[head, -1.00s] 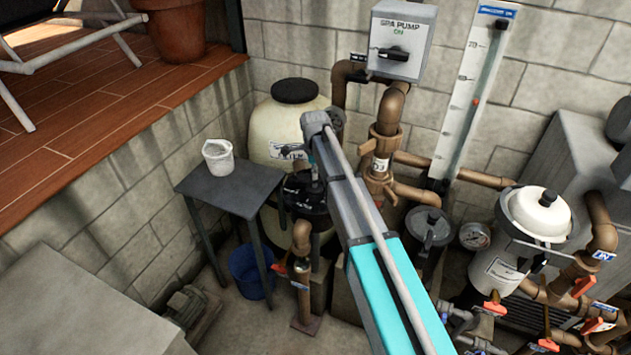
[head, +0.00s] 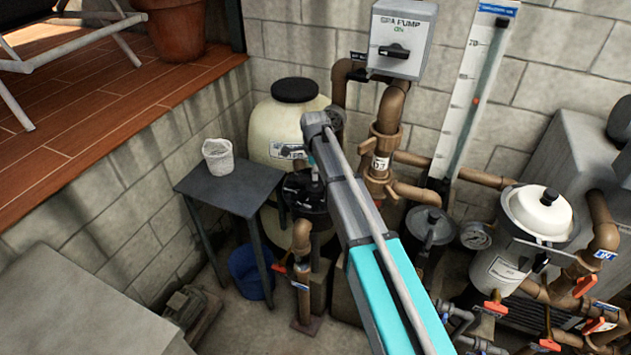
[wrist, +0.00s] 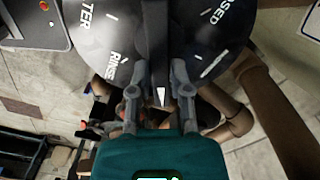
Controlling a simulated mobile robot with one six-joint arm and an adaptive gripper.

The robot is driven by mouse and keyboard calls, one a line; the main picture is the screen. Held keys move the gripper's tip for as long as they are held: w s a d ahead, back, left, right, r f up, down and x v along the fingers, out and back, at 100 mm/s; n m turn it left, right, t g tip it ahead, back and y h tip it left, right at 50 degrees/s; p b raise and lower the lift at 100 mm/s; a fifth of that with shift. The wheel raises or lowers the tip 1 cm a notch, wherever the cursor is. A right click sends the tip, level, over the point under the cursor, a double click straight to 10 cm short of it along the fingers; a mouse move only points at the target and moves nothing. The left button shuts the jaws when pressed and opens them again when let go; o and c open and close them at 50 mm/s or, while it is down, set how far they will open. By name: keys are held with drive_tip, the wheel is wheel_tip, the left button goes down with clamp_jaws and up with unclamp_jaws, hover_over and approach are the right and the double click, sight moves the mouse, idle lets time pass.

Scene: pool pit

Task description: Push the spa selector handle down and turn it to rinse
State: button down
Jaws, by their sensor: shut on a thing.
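The spa selector is a black round dial (wrist: 100,30) with white lettering, filling the top of the wrist view. Its handle (wrist: 158,40) is a black bar with a white pointer mark at its near end. My gripper (wrist: 161,78) is shut on the handle, one finger on each side. The pointer end lies to the right of the word RINSE and left of a white tick; part of CLOSED shows at upper right. In the head view the black selector valve (head: 303,197) sits in front of the cream tank (head: 283,118); my arm hides the handle and gripper there.
A blue bucket (head: 250,272) is on the floor. Brown pipes (head: 388,140) and the SPA PUMP switch box (head: 402,40) are behind and right of my arm.

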drive_tip(key=shift+f, duration=0.1)
drive_tip(key=m, duration=1.2)
idle(0.5)
drive_tip(key=shift+c, duration=2.2)
unclamp_jaws()
